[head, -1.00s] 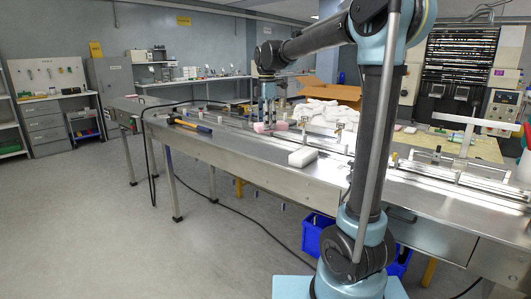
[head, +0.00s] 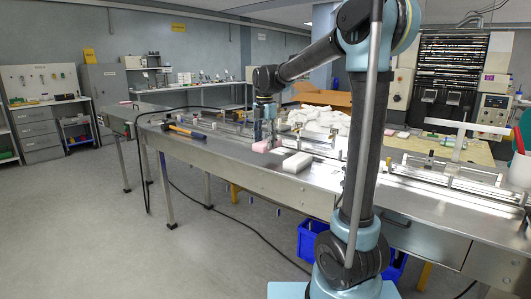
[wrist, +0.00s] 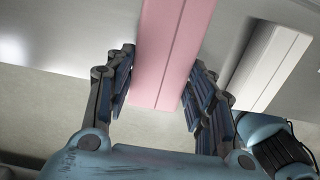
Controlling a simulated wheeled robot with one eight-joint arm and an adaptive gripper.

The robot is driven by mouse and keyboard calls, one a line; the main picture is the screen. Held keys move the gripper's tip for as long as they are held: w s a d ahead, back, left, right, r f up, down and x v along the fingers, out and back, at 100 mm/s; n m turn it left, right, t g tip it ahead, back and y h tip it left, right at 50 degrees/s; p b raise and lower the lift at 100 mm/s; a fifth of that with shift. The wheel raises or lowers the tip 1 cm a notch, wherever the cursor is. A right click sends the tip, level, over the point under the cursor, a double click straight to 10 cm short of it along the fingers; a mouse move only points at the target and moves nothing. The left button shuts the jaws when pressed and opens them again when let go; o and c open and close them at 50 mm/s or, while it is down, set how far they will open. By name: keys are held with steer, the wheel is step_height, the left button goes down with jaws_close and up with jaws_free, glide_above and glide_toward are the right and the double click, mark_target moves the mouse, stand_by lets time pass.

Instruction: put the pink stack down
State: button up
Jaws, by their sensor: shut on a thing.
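The pink stack (head: 264,147) is near the front edge of the steel table (head: 225,157), left of the white stack (head: 297,162). My gripper (head: 268,134) comes down on it from above. In the wrist view, the pink stack (wrist: 172,50) is a long pale-pink block with a lengthwise seam, between the two fingers of my gripper (wrist: 162,80), which is shut on it. The white stack (wrist: 272,65) lies to its right there, apart from it. I cannot tell whether the underside of the pink stack touches the table.
A hammer (head: 184,131) lies on the table to the left. A heap of white packs (head: 320,120) and a brown carton (head: 325,96) are behind. A guide rail runs along the table behind the stacks. Bare steel lies left of the pink stack.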

mark_target(265, 142)
steer(key=shift+f, duration=2.15)
steer(key=shift+f, duration=0.1)
steer(key=o, duration=0.8)
step_height(265, 142, up, 12)
steer(key=shift+r, duration=0.15)
